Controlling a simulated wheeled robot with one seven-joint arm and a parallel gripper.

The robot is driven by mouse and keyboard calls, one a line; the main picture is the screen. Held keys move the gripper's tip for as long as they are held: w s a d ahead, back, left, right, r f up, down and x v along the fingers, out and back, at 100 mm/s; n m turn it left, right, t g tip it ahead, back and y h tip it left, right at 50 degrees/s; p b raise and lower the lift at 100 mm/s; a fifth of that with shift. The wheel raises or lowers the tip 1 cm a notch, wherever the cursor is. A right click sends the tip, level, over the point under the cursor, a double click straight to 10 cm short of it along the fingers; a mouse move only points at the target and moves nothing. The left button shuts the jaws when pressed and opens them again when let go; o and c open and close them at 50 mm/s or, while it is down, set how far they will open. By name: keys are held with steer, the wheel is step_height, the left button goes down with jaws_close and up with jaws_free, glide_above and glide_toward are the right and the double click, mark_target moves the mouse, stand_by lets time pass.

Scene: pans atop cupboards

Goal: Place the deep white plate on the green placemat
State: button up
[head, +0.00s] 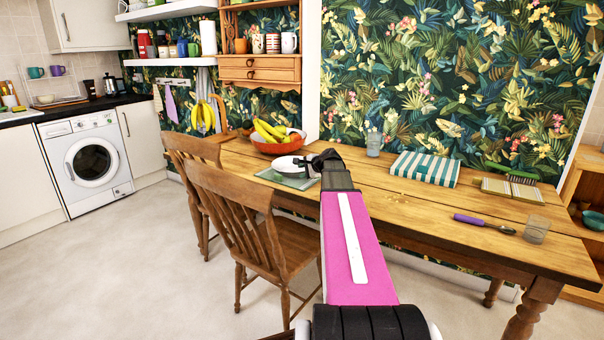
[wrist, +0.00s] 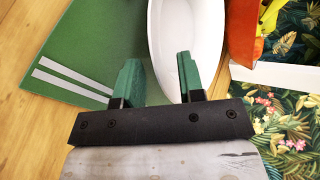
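The deep white plate (head: 289,162) is over the green placemat (head: 284,180) near the far left end of the wooden table. In the wrist view the plate (wrist: 170,45) is seen from above, overlapping the right part of the placemat (wrist: 90,40) with its two white stripes. I cannot tell whether it touches the mat. My gripper (head: 304,165) is beside the plate; in the wrist view its green fingers (wrist: 160,82) are apart, the left one outside the plate's wall and the right one over its inside. Part of the near rim is hidden.
An orange fruit bowl (head: 278,146) with bananas stands just behind the plate. Two wooden chairs (head: 240,205) stand at the table's front left.

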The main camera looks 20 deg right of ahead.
steer(key=v, duration=1)
steer(key=shift+s+r, duration=0.25)
steer(key=shift+s, duration=0.05)
steer(key=shift+d, duration=0.1)
